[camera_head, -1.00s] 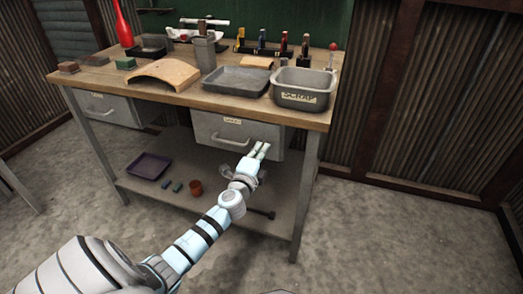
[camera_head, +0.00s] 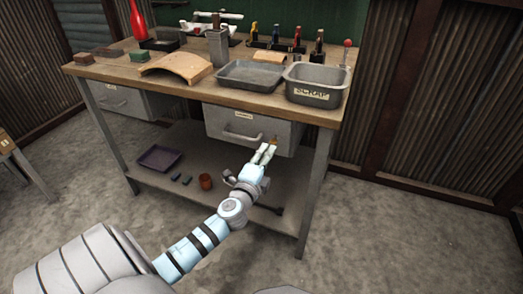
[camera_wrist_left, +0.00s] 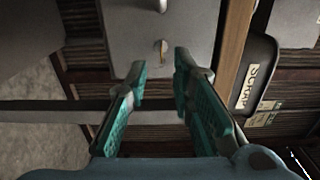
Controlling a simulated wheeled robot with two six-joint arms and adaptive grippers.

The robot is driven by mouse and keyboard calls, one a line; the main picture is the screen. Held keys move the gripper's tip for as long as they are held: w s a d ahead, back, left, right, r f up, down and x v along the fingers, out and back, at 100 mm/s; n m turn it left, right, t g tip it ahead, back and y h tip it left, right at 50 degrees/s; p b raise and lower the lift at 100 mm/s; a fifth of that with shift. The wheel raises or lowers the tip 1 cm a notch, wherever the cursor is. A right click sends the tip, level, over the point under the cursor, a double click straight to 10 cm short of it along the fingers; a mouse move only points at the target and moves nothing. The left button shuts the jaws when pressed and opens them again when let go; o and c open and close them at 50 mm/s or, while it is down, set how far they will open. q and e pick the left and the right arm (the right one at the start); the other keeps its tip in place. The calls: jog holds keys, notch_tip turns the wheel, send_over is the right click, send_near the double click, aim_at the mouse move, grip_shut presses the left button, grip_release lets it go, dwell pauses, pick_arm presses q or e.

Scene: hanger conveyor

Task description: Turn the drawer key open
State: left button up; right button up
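The grey drawer (camera_head: 265,130) under the right part of the workbench is shut. It has a bar handle (camera_head: 241,136) and a small label. A small brass-coloured key (camera_head: 274,139) sits on the drawer front, right of the handle. In the left wrist view the key (camera_wrist_left: 161,48) stands out from the drawer face (camera_wrist_left: 135,35), just beyond the fingertips and roughly between them. My left gripper (camera_head: 267,154) is in front of the drawer's lower right part. Its two teal-padded fingers (camera_wrist_left: 160,72) are apart with nothing between them. My right gripper is out of view.
The wooden bench top (camera_head: 190,88) overhangs the drawer. A scrap bin (camera_head: 316,86) and a grey tray (camera_head: 250,75) stand on it. The lower shelf holds a purple tray (camera_head: 159,158) and an orange-brown cup (camera_head: 206,181). A bench leg (camera_head: 316,195) stands right of my arm.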

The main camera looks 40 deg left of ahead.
pick_arm(q)
jog(key=v, duration=0.7)
jog(key=shift+s, duration=0.1)
